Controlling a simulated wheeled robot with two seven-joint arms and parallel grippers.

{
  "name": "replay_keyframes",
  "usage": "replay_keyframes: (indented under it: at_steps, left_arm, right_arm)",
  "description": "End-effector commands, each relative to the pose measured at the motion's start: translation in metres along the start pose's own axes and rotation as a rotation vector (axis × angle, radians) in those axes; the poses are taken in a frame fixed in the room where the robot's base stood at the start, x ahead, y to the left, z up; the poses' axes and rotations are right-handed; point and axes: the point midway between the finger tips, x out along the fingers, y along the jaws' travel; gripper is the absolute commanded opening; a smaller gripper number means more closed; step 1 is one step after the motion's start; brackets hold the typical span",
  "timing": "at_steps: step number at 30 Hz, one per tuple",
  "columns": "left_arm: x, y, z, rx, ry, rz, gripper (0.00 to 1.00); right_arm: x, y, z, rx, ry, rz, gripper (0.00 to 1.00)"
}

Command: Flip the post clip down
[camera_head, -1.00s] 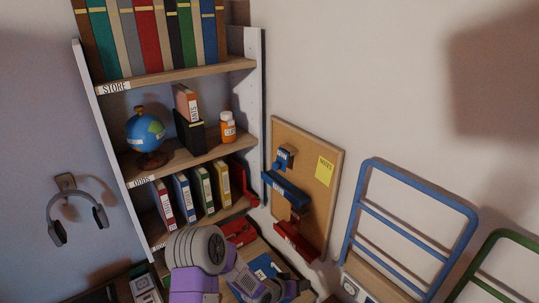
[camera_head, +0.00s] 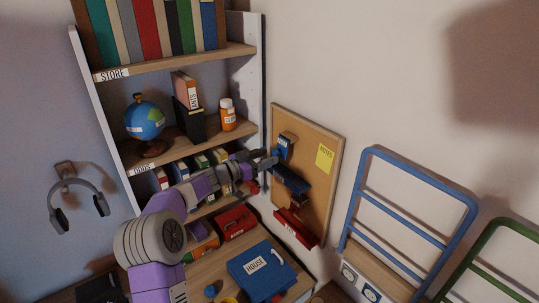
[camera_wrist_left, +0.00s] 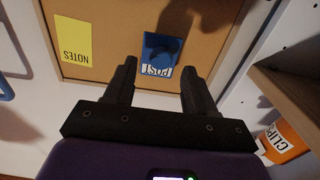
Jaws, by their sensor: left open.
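The post clip (camera_head: 287,138) is a small blue clip on the cork board (camera_head: 318,202), near its upper left. In the left wrist view the clip (camera_wrist_left: 160,48) shows its POST label, upside down in that picture, with a dark blue part above the label. My left gripper (camera_head: 272,157) is open at the board, close to the clip. In the wrist view its two fingers (camera_wrist_left: 159,72) stand either side of the clip's label, with nothing held between them. I cannot tell whether a finger touches the clip. My right gripper is not in view.
A blue wall tray (camera_head: 290,181) and a red one (camera_head: 296,229) sit below the clip. A yellow note (camera_head: 325,158) is beside it. The shelf unit (camera_head: 250,60) stands close left, with an orange bottle (camera_head: 228,116). A blue HOUSE box (camera_head: 262,273) lies on the desk.

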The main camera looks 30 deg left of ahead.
Motion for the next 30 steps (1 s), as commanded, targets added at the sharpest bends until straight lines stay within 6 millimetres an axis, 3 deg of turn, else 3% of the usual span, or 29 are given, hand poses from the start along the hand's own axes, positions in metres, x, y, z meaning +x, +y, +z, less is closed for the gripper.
replay_keyframes:
  at_steps: [6,14,25,30]
  left_arm:
    - [0.02,0.0,0.0,0.0,0.001,0.0,0.55]
    - [0.021,0.0,0.0,-0.001,0.0,-0.001,0.55]
    - [0.021,0.0,0.0,0.0,0.0,-0.001,0.02]
    - [0.022,0.0,0.005,-0.003,0.025,0.0,0.01]
  right_arm:
    - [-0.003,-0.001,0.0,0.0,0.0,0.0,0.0]
    - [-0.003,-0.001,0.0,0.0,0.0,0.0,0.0]
    - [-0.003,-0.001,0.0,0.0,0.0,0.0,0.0]
    - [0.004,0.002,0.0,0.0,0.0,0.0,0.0]
